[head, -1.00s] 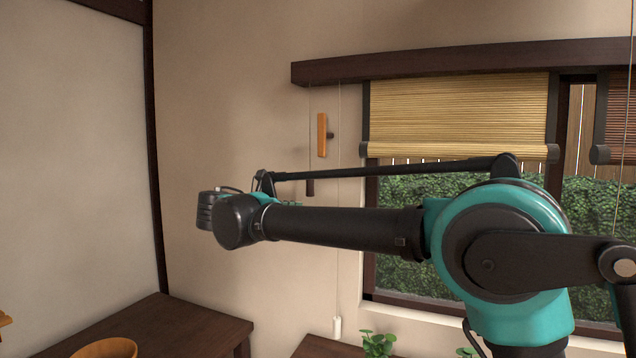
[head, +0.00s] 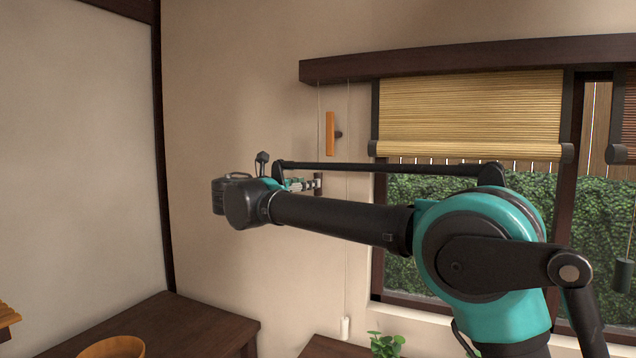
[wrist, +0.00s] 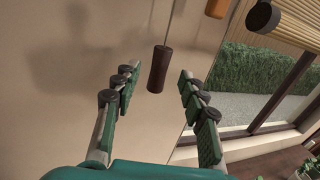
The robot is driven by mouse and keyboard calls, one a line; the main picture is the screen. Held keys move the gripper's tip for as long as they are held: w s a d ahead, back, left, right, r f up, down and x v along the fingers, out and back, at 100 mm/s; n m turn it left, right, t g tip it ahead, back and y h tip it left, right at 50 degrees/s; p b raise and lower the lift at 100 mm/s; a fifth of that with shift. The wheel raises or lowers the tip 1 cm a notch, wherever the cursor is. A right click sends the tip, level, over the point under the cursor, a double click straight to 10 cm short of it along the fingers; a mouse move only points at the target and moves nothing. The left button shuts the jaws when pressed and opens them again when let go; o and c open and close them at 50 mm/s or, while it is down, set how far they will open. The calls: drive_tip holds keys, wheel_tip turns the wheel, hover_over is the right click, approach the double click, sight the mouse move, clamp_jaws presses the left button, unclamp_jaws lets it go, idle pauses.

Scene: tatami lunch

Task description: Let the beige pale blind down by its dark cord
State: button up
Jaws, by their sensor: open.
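The beige blind (head: 470,115) hangs partly lowered in the upper window in the head view. Two thin cords hang left of it. One ends in a dark brown pull (wrist: 158,70), which shows in the wrist view between and a little beyond my open fingers. My gripper (wrist: 154,84) is empty, with one finger on each side of the pull and apparent gaps to both. In the head view my gripper (head: 312,184) is at the pull's height and partly covers it. The other cord ends low in a white pull (head: 345,328).
A wooden cleat (head: 331,133) is on the wall close above my gripper. A second, darker blind (head: 628,115) hangs at the right edge, with a dark green pull (head: 623,276) below. A dark table (head: 190,322) with a wooden bowl (head: 112,348) and a potted plant (head: 386,344) stand below.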

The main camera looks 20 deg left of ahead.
drive_tip(key=x, duration=0.6)
drive_tip(key=shift+d, duration=0.1)
clamp_jaws()
idle(0.3)
